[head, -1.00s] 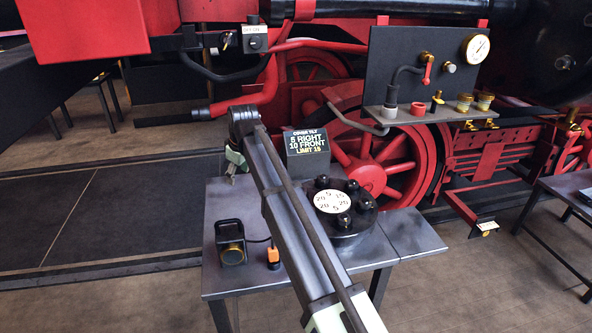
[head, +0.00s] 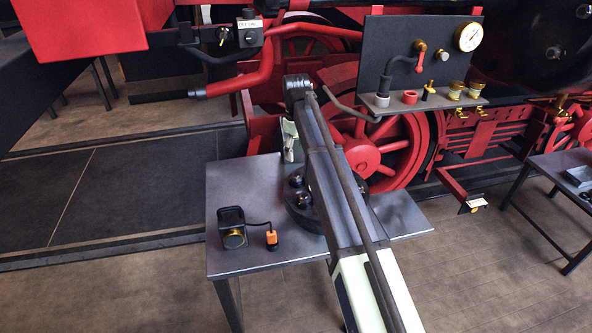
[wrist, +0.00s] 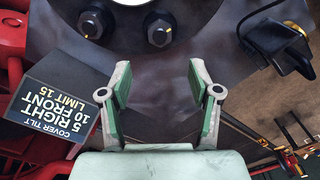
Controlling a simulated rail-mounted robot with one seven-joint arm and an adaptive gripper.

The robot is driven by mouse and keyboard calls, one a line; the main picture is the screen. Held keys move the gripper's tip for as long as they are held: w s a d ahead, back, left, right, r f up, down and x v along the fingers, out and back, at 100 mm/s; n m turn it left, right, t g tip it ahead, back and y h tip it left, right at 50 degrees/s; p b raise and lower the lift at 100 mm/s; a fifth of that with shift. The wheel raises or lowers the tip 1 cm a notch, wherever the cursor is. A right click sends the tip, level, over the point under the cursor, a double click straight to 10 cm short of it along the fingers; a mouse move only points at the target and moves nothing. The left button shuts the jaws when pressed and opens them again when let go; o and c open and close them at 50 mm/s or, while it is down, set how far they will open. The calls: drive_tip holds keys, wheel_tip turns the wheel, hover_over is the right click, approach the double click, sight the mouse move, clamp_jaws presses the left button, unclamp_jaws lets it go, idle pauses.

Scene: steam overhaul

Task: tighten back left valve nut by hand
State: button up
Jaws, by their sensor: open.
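The valve cover (wrist: 125,4) is a dark round flange with a white dial. It stands on the grey table and is mostly hidden behind my arm in the head view (head: 296,212). Two black hex nuts, one to the left (wrist: 97,22) and one straight ahead of my gripper (wrist: 160,28), show at the flange edge in the wrist view. I cannot tell for sure which is the back left one. My gripper (wrist: 160,78) is open and empty. Its green-padded fingers are apart from both nuts, pointing toward the right one.
A sign box (wrist: 60,95) reading cover tilt 5 right, 10 front, limit 15 stands left of my gripper. A black handled device (head: 232,228) and an orange-topped piece (head: 271,238) sit on the table's left (head: 225,190). Red locomotive wheels (head: 385,150) stand behind.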

sight(296, 174)
wheel_tip(296, 174, down, 10)
drive_tip(key=shift+r+p, duration=0.2)
drive_tip(key=shift+p, duration=0.95)
drive_tip(key=c, duration=1.2)
